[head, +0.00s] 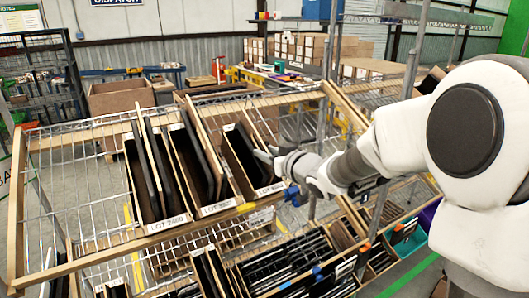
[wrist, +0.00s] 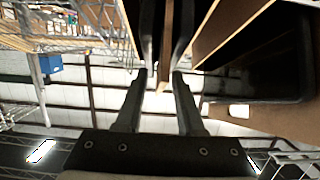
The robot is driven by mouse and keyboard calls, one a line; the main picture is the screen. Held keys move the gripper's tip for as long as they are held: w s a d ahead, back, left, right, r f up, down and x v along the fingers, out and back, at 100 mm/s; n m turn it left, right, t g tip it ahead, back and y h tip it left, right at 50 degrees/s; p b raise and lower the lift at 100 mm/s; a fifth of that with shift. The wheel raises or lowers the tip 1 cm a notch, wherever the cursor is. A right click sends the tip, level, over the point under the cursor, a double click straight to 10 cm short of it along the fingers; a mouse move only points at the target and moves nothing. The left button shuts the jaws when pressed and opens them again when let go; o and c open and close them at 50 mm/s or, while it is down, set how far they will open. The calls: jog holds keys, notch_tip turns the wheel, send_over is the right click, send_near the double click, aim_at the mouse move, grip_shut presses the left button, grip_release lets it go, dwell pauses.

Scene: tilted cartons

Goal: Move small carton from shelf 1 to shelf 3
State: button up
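Three open cardboard cartons with dark flat items stand in a row on the tilted upper wire shelf (head: 80,185). They are the left carton (head: 167,226), the middle carton (head: 217,209) and the right carton (head: 269,189), each with a white LOT label. Gaps seem to show beside the wall; contact is unclear.
A lower tilted shelf holds more cartons with dark items (head: 290,265). The upper shelf's left part is bare wire. A metal post (head: 412,50) stands close to my arm. A large brown box (head: 120,95) is behind the rack.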

jog(key=shift+c, duration=0.2)
grip_shut()
dwell(1.0)
notch_tip(320, 180, up, 8)
jog(key=p, duration=0.7)
jog(key=shift+r, duration=0.25)
jog(key=shift+f, duration=0.1)
